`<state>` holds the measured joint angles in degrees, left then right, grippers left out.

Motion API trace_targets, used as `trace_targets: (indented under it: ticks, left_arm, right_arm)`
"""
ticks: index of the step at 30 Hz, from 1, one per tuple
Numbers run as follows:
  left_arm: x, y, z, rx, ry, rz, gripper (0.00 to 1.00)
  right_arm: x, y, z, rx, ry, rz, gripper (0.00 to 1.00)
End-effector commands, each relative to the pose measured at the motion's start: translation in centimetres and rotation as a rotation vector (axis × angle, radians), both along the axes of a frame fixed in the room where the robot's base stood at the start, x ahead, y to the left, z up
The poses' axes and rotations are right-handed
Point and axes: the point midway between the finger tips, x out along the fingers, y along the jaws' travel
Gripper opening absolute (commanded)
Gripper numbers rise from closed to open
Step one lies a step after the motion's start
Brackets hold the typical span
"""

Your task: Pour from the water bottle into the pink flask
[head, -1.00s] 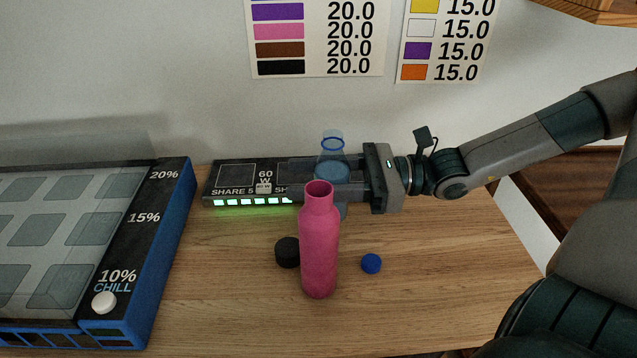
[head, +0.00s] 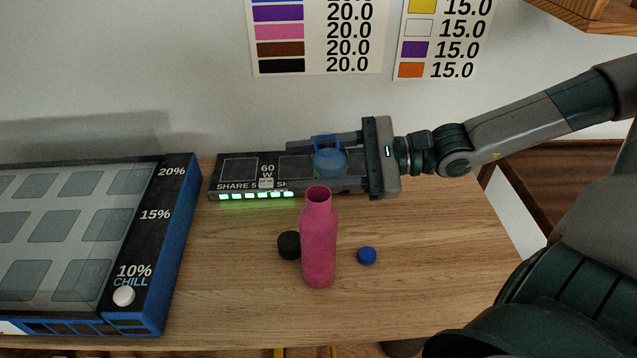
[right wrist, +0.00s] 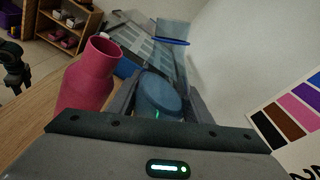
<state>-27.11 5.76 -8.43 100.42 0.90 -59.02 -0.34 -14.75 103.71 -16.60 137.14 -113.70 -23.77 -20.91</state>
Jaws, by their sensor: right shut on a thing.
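The pink flask (head: 319,245) stands upright and uncapped on the wooden table, its open mouth facing up. It also shows at the left of the right wrist view (right wrist: 88,80). My right gripper (head: 308,160) is shut on the translucent blue water bottle (head: 331,163), behind and above the flask in the head view. The bottle's blue rim shows between the fingers, and its lower part is hard to make out. In the right wrist view the bottle (right wrist: 160,95) sits between the two fingers, apart from the flask. My left gripper is not in view.
A black cap (head: 289,245) and a blue cap (head: 367,256) lie either side of the flask. A dark charging strip (head: 235,172) with green lights lies behind it. A large blue-edged box (head: 175,230) fills the left. The table front right is clear.

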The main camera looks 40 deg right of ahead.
Motion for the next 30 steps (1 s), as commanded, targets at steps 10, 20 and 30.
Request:
trace_targets:
  ticks: [10, 20, 30]
  left_arm:
    - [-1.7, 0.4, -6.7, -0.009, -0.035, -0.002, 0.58]
    - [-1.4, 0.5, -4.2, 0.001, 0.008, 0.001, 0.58]
    - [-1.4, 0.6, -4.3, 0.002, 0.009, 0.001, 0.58]
  right_arm:
    - [-0.3, 0.3, 2.4, -0.127, -0.116, -0.001, 0.14]
    - [-0.1, 0.1, 0.3, -0.209, -0.187, 0.001, 0.14]
    - [0.1, 0.0, 0.1, -0.241, -0.216, -0.001, 0.14]
